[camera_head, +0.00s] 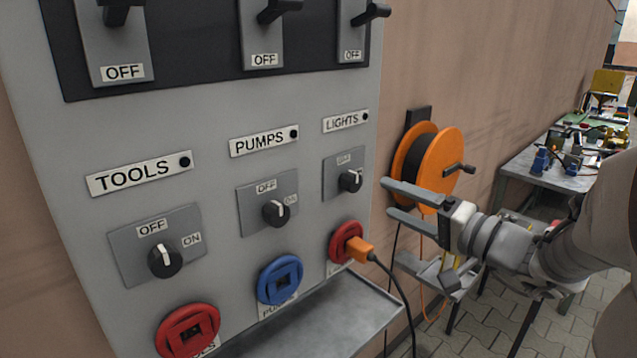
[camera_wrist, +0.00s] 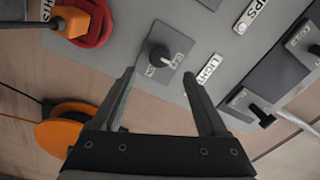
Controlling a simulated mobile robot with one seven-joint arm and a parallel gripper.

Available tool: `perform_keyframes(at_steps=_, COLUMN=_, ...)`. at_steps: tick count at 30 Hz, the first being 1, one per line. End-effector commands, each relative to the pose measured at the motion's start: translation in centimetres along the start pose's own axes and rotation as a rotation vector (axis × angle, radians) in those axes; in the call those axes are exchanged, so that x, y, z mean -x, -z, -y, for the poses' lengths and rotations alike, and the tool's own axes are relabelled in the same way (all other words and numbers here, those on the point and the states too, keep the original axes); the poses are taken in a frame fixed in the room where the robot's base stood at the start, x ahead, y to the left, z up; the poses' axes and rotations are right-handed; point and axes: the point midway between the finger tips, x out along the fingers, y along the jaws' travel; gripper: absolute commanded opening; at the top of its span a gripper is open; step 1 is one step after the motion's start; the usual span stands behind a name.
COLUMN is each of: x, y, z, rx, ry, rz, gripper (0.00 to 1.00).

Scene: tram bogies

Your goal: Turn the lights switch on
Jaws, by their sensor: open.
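The lights switch (camera_head: 350,181) is a black rotary knob with a white mark on a grey plate, below the LIGHTS label (camera_head: 346,121) on the grey panel. Its mark points up toward the OFF text. My gripper (camera_head: 386,197) is open and empty, to the right of the knob and apart from it. In the wrist view the knob (camera_wrist: 160,55) shows ahead, between and beyond the two open fingertips (camera_wrist: 158,78). Nothing of the knob is hidden there.
An orange plug (camera_head: 360,249) sits in the red socket below the lights knob, its black cable hanging down. The pumps knob (camera_head: 276,213) and tools knob (camera_head: 165,260) are to the left. An orange cable reel (camera_head: 441,160) is on the wall behind my gripper. A cluttered workbench (camera_head: 545,170) stands right.

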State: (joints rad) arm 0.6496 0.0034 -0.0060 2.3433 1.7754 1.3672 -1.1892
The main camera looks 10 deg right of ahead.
Motion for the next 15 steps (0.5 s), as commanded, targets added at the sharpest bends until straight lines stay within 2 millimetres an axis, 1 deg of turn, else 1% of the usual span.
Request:
perform_keyframes(at_steps=1, x=-1.2, y=-0.1, z=0.1, rx=0.000, ry=0.002, rz=0.005, gripper=0.76)
perform_keyframes(at_steps=3, x=-2.7, y=-0.1, z=0.1, rx=0.001, ry=0.002, rz=0.005, gripper=0.76)
perform_keyframes(at_steps=9, x=-6.5, y=-0.1, z=0.1, rx=-0.001, ry=0.002, rz=0.004, gripper=0.76)
perform_keyframes(at_steps=12, x=-7.8, y=0.0, z=0.1, rx=0.001, ry=0.001, rz=0.002, gripper=0.76)
perform_keyframes(at_steps=15, x=-8.6, y=-0.1, z=0.0, rx=0.000, ry=0.000, rz=0.002, gripper=0.76)
